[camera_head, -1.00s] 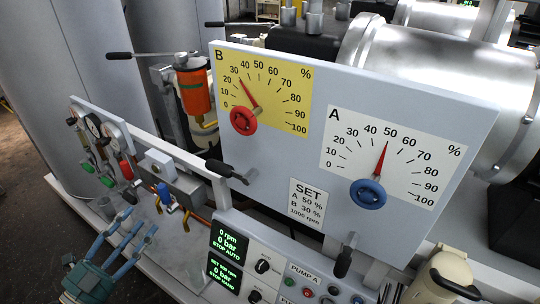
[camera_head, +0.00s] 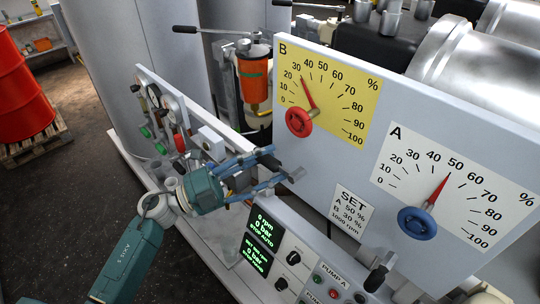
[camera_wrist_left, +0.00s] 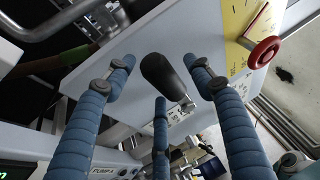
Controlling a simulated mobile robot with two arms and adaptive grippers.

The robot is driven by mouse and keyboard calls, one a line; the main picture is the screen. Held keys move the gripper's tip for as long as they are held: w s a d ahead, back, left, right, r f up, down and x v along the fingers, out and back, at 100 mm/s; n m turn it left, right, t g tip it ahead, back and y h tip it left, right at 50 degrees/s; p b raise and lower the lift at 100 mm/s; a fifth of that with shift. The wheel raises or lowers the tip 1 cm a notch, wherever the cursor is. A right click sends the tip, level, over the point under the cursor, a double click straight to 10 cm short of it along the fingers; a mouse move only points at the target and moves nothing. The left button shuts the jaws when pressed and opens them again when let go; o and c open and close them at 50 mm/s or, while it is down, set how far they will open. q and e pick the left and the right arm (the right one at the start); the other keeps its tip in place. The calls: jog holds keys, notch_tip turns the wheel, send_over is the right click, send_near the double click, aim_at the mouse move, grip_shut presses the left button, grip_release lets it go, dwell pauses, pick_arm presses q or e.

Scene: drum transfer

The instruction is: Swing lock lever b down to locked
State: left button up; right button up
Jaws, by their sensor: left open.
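Lock lever b (camera_wrist_left: 163,75), a black rounded grip on a short metal stem, is at the panel below the yellow B dial (camera_head: 318,90). In the head view it is mostly hidden by my fingers, and I cannot tell its exact angle. My left gripper (camera_head: 284,164) has blue padded fingers spread open at the panel's left lower edge. In the left wrist view its fingers (camera_wrist_left: 160,76) stand on either side of and below the black grip, not closed on it. Whether they touch it is unclear. My right gripper is not in view.
A second black lever (camera_head: 377,277) sits below the white A dial (camera_head: 455,190). The red knob (camera_head: 299,122) and blue knob (camera_head: 417,223) stick out from the panel. Gauges and valves line the rail at left. A control box with displays (camera_head: 262,232) lies below my gripper.

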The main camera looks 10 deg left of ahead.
pick_arm(q)
jog(key=shift+w+d, duration=0.15)
jog(key=shift+d, duration=0.1)
grip_shut()
